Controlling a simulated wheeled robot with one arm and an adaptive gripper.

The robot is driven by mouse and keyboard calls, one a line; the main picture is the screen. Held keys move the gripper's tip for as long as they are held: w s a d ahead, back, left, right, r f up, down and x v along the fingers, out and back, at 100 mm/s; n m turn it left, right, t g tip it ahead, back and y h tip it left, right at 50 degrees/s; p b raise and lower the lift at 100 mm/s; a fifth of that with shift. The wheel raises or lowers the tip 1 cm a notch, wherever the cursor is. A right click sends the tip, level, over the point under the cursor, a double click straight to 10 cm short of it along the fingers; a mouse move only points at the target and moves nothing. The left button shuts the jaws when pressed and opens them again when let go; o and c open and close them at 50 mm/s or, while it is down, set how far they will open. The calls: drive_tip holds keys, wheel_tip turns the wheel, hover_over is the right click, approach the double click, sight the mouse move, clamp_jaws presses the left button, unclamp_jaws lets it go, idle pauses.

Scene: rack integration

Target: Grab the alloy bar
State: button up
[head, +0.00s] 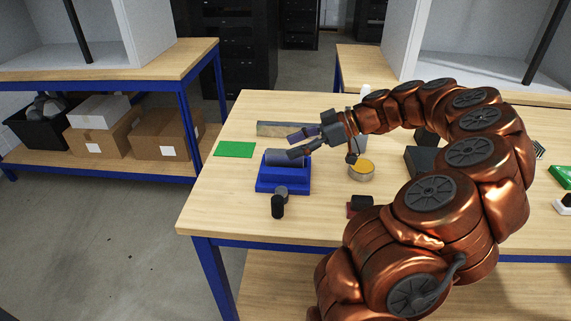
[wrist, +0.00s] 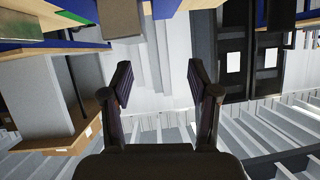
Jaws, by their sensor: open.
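A long grey metal bar (head: 285,129), which looks like the alloy bar, lies on the wooden table towards its far edge. My gripper (head: 298,144) is open and empty, pointing left over the table. It appears in front of the bar and above the blue fixture, and covers part of the bar. In the wrist view the two fingers (wrist: 159,75) are spread with nothing between them. A grey block end (wrist: 125,18) shows at the top of that view, beyond the fingers; it may be the bar.
A blue fixture (head: 283,186) holding a grey cylinder (head: 281,157) stands below my gripper. A green plate (head: 234,149) lies left. A round tin (head: 361,171) and black parts (head: 278,207) stand nearby. The table's (head: 220,210) front left is clear.

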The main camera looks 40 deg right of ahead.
sight(285, 154)
drive_tip(key=d+f+t, duration=0.2)
drive_tip(key=d, duration=0.3)
drive_tip(key=shift+g, duration=0.3)
drive_tip(key=shift+s+a+p+x, duration=0.1)
drive_tip(key=shift+p+x, duration=0.3)
drive_tip(key=shift+x, duration=0.6)
drive_tip(key=shift+s+a+p+x, duration=0.15)
drive_tip(key=shift+p+x, duration=0.3)
drive_tip(key=shift+x, duration=0.55)
drive_tip(key=shift+s+a+p+x, duration=0.1)
drive_tip(key=shift+p+x, duration=0.3)
drive_tip(key=shift+x, duration=0.65)
drive_tip(key=shift+w+a+f, duration=0.3)
drive_tip(key=shift+w+a, duration=0.05)
drive_tip(key=shift+a, duration=0.05)
clamp_jaws()
